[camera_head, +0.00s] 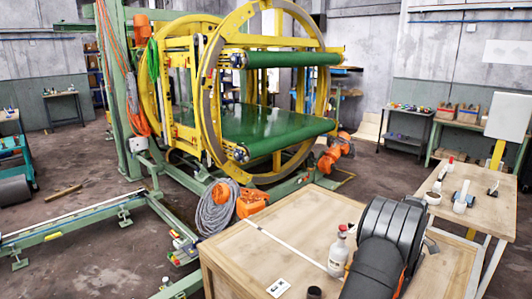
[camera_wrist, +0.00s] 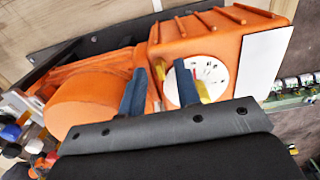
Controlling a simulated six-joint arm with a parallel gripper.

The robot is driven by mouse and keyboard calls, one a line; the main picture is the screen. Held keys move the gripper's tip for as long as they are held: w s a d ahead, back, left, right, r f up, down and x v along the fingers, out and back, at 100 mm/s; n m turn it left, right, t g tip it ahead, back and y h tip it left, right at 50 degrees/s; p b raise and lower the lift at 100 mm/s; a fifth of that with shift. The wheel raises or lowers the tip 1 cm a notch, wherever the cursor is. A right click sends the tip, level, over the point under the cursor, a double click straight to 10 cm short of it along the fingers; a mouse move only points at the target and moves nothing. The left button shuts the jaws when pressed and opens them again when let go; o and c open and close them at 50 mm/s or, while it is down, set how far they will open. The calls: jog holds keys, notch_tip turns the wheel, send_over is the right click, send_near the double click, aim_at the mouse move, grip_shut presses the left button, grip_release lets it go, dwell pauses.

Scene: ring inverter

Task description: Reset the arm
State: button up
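In the wrist view my gripper (camera_wrist: 159,68) has its two dark blue fingers apart, with nothing visible held between them. Beyond the fingers is a large orange motor-like unit (camera_wrist: 215,38) with a white dial-like disc (camera_wrist: 210,74) marked with dark dots. The fingers overlap the unit in the picture; I cannot tell how far away it is. My dark arm rises at the lower right of the head view, and the gripper cannot be made out there.
A wooden crate (camera_head: 240,262) with a spray bottle (camera_head: 338,250) stands beside my arm. A wooden table (camera_head: 490,215) with small tools is at right. A yellow ring machine with green rollers (camera_head: 270,130) stands behind.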

jog(key=shift+r, duration=0.1)
notch_tip(320, 180, up, 16)
jog(key=r, duration=0.1)
notch_tip(320, 180, down, 18)
jog(key=shift+r, duration=0.25)
jog(key=shift+r+m, duration=0.15)
jog(key=shift+m, duration=1.75)
jog(key=m, duration=0.4)
jog(key=shift+m, duration=0.3)
jog(key=m, duration=0.4)
jog(key=shift+m, duration=2.1)
